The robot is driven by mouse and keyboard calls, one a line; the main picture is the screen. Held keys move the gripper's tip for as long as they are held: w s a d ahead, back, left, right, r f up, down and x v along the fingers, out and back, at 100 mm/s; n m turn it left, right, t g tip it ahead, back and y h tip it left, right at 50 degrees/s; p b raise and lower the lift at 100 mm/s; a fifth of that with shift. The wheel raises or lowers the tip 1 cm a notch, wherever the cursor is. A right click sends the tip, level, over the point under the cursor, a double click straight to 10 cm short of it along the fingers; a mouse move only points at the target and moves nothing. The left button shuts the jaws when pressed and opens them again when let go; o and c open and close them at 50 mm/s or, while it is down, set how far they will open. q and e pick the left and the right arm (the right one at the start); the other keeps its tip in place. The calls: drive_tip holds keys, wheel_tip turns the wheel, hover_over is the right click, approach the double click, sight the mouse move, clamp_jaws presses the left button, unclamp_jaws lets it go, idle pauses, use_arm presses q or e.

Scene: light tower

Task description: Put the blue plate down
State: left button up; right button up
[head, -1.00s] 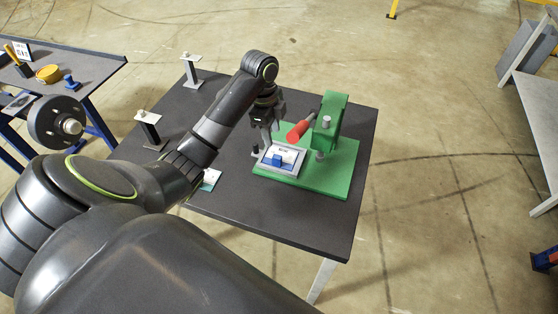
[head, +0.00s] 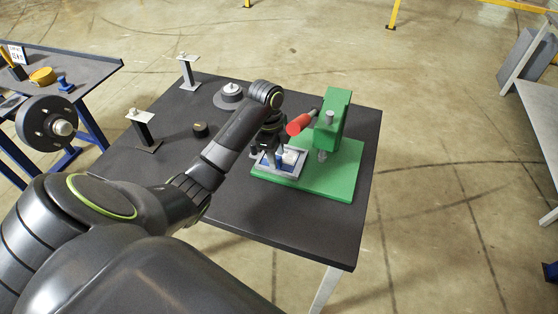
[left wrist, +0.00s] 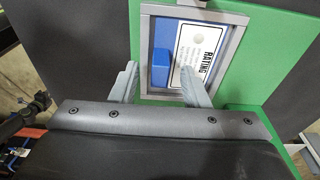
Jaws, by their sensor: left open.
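The blue plate (left wrist: 161,38) lies flat inside a grey square frame (left wrist: 231,50) on the green press base (head: 331,181). A raised blue block (left wrist: 160,68) stands on it, and a white card marked RATING (left wrist: 197,50) covers its right part. My left gripper (left wrist: 158,80) is open, with one finger on each side of the blue block and a gap visible on both sides. In the head view my left gripper (head: 269,153) is low over the frame and hides part of the plate. My right gripper is not in view.
A green press column (head: 332,122) with a red handle (head: 299,124) stands close to the right of my gripper. Two small posts (head: 188,73) (head: 143,130), a round dark piece (head: 229,96) and a black knob (head: 200,130) are on the dark table (head: 312,232).

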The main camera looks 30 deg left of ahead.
use_arm(q)
drive_tip(key=shift+d+f, duration=0.1)
drive_tip(key=shift+f, duration=0.6)
drive_tip(key=shift+c, duration=0.4)
clamp_jaws()
